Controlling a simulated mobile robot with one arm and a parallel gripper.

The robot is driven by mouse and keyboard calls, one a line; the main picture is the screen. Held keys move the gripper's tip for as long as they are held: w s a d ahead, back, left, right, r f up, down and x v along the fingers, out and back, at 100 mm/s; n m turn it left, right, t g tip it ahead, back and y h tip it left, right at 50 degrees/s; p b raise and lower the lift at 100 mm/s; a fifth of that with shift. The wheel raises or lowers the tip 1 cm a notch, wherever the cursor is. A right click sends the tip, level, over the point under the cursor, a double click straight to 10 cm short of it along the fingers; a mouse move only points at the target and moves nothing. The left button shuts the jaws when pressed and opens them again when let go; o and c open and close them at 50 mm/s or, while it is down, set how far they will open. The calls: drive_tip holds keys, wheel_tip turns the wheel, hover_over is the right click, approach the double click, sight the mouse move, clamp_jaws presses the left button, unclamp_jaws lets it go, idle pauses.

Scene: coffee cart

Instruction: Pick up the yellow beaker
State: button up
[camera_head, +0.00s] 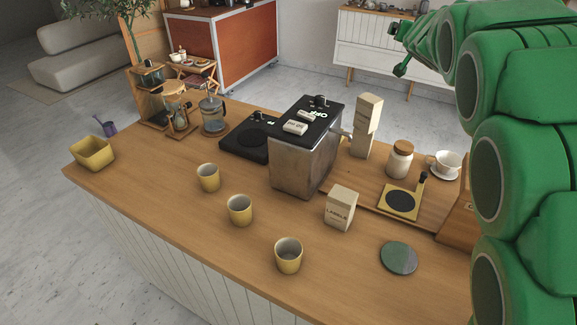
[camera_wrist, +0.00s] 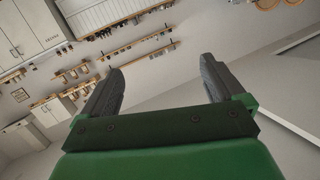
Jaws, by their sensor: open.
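Three yellow beakers with grey insides stand upright on the wooden counter: a far one (camera_head: 208,178), a middle one (camera_head: 240,211) and a near one (camera_head: 288,256). They look alike, so I cannot tell which one the task names. My gripper (camera_wrist: 162,66) is open and empty in the wrist view, with its two dark fingers spread apart. In the head view my green arm is at the right, its end raised near the top, well away from the beakers. No beaker shows in the wrist view, which faces wall shelves and cabinets.
A box marked LABELS (camera_head: 340,209) and a metal machine (camera_head: 304,152) stand right of the beakers. A dark round coaster (camera_head: 398,258) lies near the front right. A yellow square container (camera_head: 93,153) stands at the left end. The counter around the beakers is clear.

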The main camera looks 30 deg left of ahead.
drive_tip(key=s+a+f+m+g+h, duration=0.1)
drive_tip(key=s+f+m+g+h, duration=0.35)
drive_tip(key=s, duration=0.65)
drive_tip(key=m+g, duration=0.1)
drive_tip(key=g, duration=1)
hover_over(288, 255)
drive_tip(key=s+d, duration=0.1)
drive_tip(key=s, duration=0.1)
wheel_tip(288, 255, down, 26)
drive_tip(key=shift+y, duration=0.35)
drive_tip(key=shift+f, duration=3.9)
drive_tip(key=c, duration=1.1)
